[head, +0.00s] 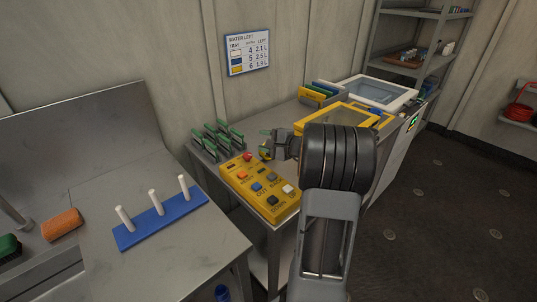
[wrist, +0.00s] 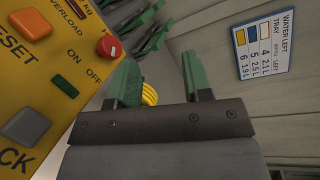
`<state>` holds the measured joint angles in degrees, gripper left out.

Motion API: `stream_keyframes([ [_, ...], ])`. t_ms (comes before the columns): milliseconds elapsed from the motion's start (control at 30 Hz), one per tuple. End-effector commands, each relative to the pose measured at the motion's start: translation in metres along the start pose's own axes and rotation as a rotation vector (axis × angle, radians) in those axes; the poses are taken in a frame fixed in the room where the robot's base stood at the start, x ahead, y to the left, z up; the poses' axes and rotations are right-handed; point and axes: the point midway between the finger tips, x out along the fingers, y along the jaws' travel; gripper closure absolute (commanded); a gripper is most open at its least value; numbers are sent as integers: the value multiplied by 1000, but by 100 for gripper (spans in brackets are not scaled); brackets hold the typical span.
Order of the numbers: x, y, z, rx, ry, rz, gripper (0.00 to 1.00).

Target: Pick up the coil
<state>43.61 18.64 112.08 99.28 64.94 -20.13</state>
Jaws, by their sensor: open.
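A small yellow coil (wrist: 149,94) with ridged turns shows in the wrist view, just beyond my gripper's left finger, which hides part of it. In the head view, a bit of yellow shows beside my gripper (head: 264,143), but I cannot make out the coil's shape there. My gripper, also in the wrist view (wrist: 161,68), has two green-tipped fingers spread apart with nothing clearly held between them. I cannot tell whether the left finger touches the coil.
A yellow control box (head: 258,187) with a red knob and buttons stands beside my gripper. Green-topped racks (head: 217,137) stand behind it. A yellow-framed tray (head: 337,120) lies to the right. A blue peg base (head: 160,218) is on the left bench. A red coil (head: 519,112) sits on the far-right shelf.

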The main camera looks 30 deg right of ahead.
Motion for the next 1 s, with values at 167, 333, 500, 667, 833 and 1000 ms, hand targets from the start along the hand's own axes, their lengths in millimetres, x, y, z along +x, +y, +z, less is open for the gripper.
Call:
stream_keyframes([
  [167,-23,-9,-65,86,120,-183,55],
  [333,-30,2,-90,114,160,-245,55],
  [500,-25,32,-102,115,163,-249,55],
  [667,-21,55,-110,114,162,-249,55],
  [833,-11,58,-113,110,161,-249,55],
  [1000,-4,56,-115,110,160,-249,55],
])
